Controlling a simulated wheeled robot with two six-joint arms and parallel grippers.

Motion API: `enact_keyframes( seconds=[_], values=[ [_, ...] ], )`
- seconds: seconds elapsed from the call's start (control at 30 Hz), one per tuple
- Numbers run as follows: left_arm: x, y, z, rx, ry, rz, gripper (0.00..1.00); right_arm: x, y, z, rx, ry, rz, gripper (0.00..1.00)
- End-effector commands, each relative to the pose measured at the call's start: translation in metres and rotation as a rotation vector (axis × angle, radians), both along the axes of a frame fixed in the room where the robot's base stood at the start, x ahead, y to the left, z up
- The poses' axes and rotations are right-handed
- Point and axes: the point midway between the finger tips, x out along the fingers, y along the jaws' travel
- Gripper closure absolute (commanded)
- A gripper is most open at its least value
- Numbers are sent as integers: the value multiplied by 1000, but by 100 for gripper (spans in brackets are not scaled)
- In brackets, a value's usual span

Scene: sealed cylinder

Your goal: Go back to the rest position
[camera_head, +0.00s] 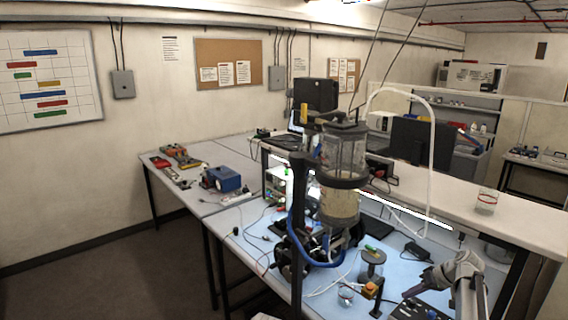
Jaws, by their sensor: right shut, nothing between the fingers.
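My right arm comes in at the lower right, and its gripper (411,292) is shut and empty. It hangs over the blue bench top near a dark control box with small knobs. The clear sealed cylinder (343,155) stands upright in a dark frame in the middle of the view, left of the gripper and well apart from it. Pale material fills its lower part. My left gripper is not in view.
A small stand with an orange part (371,289) and a small glass dish (345,295) sit left of the gripper. A blue device (222,178) sits on the far-left table. Floor is clear at lower left.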

Motion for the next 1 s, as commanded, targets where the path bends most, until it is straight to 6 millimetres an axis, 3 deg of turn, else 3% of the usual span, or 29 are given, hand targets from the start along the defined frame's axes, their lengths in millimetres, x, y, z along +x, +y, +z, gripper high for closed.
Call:
enact_keyframes(
  seconds=[0.27, 0.53, 0.67, 0.8, 1.0],
  values=[
    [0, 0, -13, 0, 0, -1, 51, -14, 55, -20, -32, 63, 42, 100],
    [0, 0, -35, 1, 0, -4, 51, -53, 148, -56, -114, 177, 113, 100],
    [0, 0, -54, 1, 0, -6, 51, -96, 214, -84, -203, 255, 163, 100],
    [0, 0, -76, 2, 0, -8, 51, -155, 275, -113, -333, 326, 210, 100],
    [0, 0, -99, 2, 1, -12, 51, -226, 321, -139, -507, 368, 239, 100]
  ],
)
